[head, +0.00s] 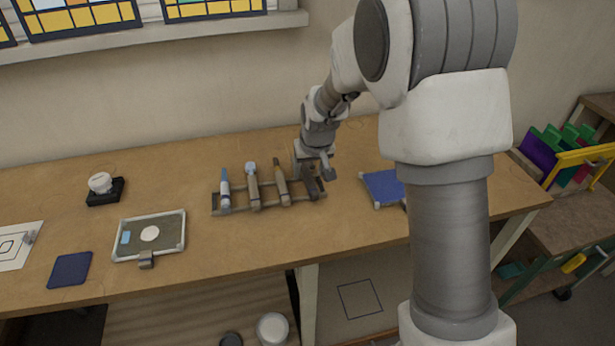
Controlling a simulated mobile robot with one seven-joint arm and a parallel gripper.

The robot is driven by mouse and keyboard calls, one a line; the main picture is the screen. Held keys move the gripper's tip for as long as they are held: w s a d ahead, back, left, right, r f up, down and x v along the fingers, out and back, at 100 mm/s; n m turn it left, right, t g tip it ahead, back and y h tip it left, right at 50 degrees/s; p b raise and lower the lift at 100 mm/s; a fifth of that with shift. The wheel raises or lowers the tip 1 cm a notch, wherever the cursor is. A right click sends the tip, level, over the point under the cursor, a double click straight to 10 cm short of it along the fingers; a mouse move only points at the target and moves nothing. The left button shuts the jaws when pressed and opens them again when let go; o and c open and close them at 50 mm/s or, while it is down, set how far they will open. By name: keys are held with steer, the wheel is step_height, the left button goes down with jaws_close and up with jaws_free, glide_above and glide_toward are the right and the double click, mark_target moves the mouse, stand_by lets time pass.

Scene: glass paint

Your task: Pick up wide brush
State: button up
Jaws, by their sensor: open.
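A dark rack (238,210) stands on the workbench, holding several slim tools side by side. One has a blue top (225,187), one has a pale blue top and brown body (253,187), and one is tan and pointed (281,184). I cannot tell for certain which is the wide brush. My gripper (315,170) is open and points down at the right end of the rack. A dark upright piece (311,187) shows just below the fingers; whether it is a brush or part of the rack is unclear. The fingers partly cover that end.
On the workbench (370,235), a framed glass panel (168,240), a dark blue square (70,269) and a small white-topped pot (100,184) lie left. A blue pad (383,187) lies right of the rack, close to my arm. A shelf (575,205) stands far right.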

mark_target(307, 175)
steer(key=shift+x, duration=1.1)
steer(key=shift+f+b, duration=0.25)
steer(key=shift+b, duration=0.1)
jaws_close()
